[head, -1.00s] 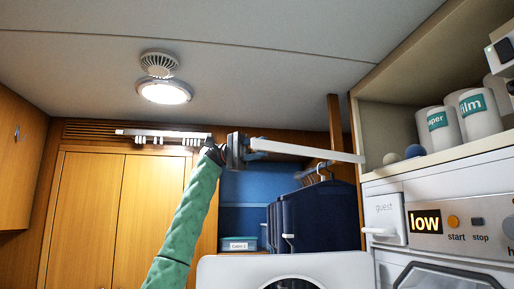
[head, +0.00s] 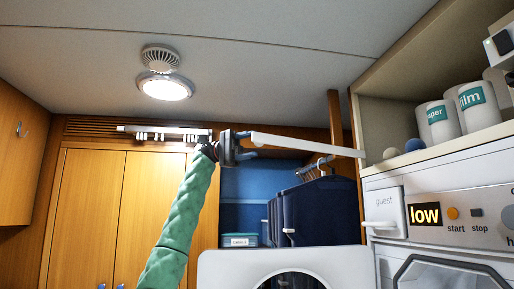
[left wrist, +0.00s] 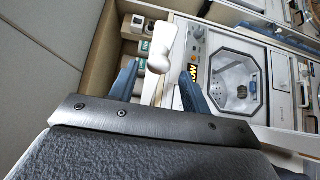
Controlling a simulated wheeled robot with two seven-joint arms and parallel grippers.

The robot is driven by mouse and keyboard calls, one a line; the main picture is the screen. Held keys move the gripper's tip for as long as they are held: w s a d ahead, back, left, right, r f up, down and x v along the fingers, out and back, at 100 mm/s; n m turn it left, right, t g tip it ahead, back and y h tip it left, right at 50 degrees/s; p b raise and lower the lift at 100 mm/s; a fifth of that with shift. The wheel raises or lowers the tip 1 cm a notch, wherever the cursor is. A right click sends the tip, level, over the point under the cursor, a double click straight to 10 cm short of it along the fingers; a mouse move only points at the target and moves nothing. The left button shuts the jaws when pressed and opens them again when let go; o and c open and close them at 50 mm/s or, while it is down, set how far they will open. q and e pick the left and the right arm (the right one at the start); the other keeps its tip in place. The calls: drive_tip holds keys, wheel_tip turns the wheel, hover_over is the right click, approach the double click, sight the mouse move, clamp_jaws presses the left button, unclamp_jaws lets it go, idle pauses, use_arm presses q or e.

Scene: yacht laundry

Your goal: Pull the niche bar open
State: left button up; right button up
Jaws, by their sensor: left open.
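The niche bar (head: 305,145) is a long white bar in front of the blue niche. Its right end meets the edge of the shelf unit. Its left end is near my left gripper (head: 242,145). In the left wrist view my left gripper (left wrist: 160,72) is open, with its two blue fingers apart. The bar's white rounded end (left wrist: 158,62) shows between the fingertips, with gaps visible on both sides. Whether a finger touches the bar I cannot tell. My right gripper is not in view.
Dark blue garments (head: 315,210) hang in the niche, beside a small labelled box (head: 239,240). A white machine (head: 445,215) with a control panel stands at the right, under a shelf (head: 450,142) with canisters and balls. Wooden cupboards (head: 120,200) are at the left.

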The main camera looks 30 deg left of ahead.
use_arm(q)
drive_tip(key=a, duration=0.3)
drive_tip(key=shift+w+a+b, duration=0.35)
drive_tip(key=shift+a, duration=0.05)
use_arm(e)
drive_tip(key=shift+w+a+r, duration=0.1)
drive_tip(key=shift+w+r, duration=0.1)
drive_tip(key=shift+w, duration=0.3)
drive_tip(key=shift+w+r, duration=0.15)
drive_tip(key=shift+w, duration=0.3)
use_arm(q)
drive_tip(key=shift+f, duration=0.1)
